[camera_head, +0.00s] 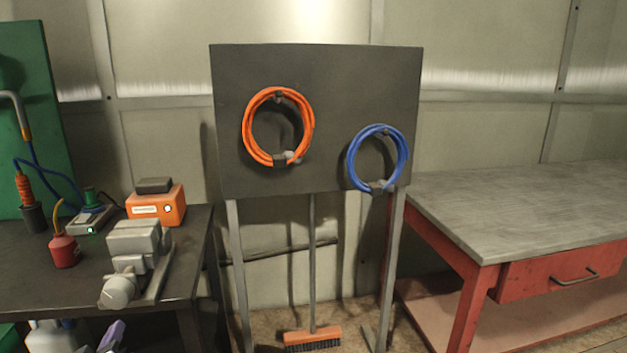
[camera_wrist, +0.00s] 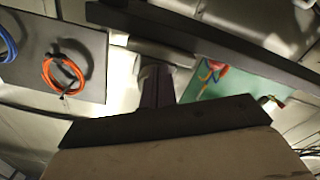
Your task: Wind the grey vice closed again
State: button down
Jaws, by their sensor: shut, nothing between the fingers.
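The grey vice (camera_head: 138,243) sits at the front right of the dark bench in the head view. A round pale grey end (camera_head: 118,290) faces the front, and a long grey bar (camera_head: 160,275) slants along its right side. My gripper (camera_wrist: 155,88) shows as a dark purple piece in the middle of the wrist view, shut and empty. A purple piece, likely its tip (camera_head: 111,335), shows low in the head view, below and apart from the vice. A grey cylinder (camera_wrist: 165,53) lies just beyond the gripper in the wrist view; I cannot tell whether they touch.
An orange box (camera_head: 157,207) stands behind the vice, with a red oil can (camera_head: 64,250) to its left. A board (camera_head: 335,90) holds an orange coil (camera_head: 247,125) and a blue coil (camera_head: 351,160). The red workbench (camera_head: 520,215) at right has a clear top.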

aim_at(117, 294)
jog(key=v, duration=0.3)
jog(key=shift+s, duration=0.15)
jog(key=d+r+n+p, duration=0.4)
jog(key=n+p, duration=0.2)
jog(key=x, duration=0.7)
jog(key=shift+a+f, duration=0.1)
jog(key=shift+s+a, duration=0.1)
jog(key=shift+a, duration=0.1)
dwell(0.8)
jog(key=shift+a+f, duration=0.1)
jog(key=shift+f, duration=0.1)
